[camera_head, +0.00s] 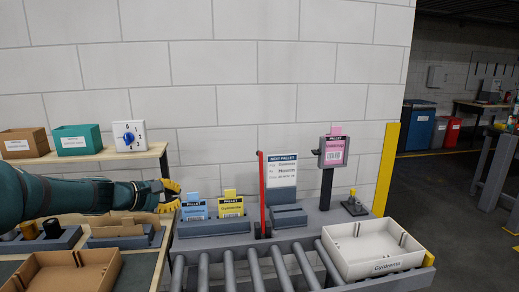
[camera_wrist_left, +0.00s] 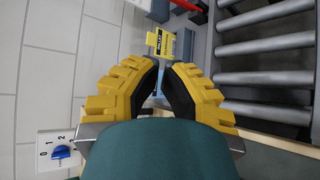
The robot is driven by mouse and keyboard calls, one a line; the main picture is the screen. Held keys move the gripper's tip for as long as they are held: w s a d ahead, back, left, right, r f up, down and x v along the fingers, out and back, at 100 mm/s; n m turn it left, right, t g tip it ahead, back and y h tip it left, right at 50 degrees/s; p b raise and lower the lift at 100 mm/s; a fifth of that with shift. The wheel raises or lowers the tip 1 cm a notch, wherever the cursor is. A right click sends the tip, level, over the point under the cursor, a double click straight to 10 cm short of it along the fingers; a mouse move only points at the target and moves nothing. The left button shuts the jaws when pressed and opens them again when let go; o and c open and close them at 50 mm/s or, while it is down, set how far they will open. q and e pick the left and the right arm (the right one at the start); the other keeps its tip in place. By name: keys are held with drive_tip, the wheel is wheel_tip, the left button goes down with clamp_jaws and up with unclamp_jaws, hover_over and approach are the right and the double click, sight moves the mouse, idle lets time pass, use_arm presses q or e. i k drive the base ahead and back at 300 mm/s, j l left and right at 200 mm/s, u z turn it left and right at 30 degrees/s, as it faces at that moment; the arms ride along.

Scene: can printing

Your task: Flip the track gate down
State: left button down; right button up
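The track gate appears to be the red upright bar (camera_head: 262,193) on a dark foot at the back edge of the roller track (camera_head: 250,268). It stands vertical. A piece of red also shows at the top of the left wrist view (camera_wrist_left: 186,4). My left gripper (camera_head: 180,197) has yellow ridged fingers and reaches in from the left, to the left of the red bar and apart from it. Its fingertips (camera_wrist_left: 162,66) are a little apart with nothing between them. My right gripper is not in view.
A blue pallet card (camera_head: 194,210) and a yellow one (camera_head: 231,206) stand between my gripper and the bar. A white sign (camera_head: 282,171) stands just right of it. A pale crate (camera_head: 373,249) sits at the track's right. A dial (camera_head: 129,134) is at left.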

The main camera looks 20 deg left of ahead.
sight(258, 154)
drive_tip(key=i, duration=1.05)
